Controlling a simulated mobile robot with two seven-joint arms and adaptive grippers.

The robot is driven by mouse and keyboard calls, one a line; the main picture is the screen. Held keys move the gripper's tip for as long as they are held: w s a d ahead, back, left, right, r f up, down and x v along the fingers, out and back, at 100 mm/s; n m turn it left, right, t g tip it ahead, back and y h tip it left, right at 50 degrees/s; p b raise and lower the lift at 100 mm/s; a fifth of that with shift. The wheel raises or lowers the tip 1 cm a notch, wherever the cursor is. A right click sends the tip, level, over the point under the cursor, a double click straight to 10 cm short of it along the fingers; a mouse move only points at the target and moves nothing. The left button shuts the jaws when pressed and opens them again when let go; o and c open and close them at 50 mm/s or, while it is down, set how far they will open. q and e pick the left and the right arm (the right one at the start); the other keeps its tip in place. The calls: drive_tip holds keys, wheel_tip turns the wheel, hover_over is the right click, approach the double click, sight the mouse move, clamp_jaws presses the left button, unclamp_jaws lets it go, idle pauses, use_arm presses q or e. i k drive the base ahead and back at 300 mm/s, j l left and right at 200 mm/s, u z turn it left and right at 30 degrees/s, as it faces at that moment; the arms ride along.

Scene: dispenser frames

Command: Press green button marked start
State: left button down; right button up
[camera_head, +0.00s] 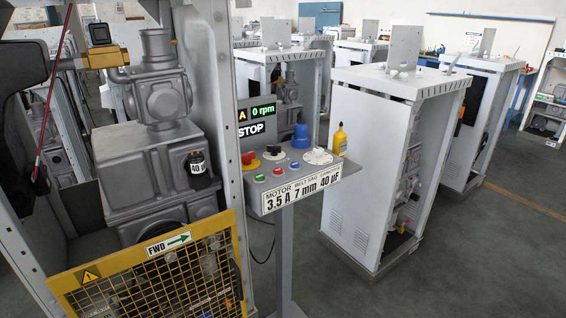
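The panel stands on a grey post to the right of an open dispenser frame. A display (257,119) behind the controls reads 0 rpm and STOP. Neither of my grippers is in view.
The panel also carries a red knob (248,158) on yellow, a black knob (273,150), a blue part (300,135), a white dial (318,155) and a yellow bottle (340,140). A yellow mesh guard (150,270) is left. White cabinets (370,150) stand right; floor shows between.

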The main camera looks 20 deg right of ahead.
sight(258, 178)
drive_tip(key=i+l, duration=0.1)
drive_tip(key=l, duration=0.4)
drive_tip(key=i+l, duration=0.1)
drive_tip(key=l, duration=0.9)
drive_tip(key=i+l, duration=0.15)
drive_tip(key=l, duration=0.35)
drive_tip(key=i+l, duration=0.1)
drive_tip(key=l, duration=0.45)
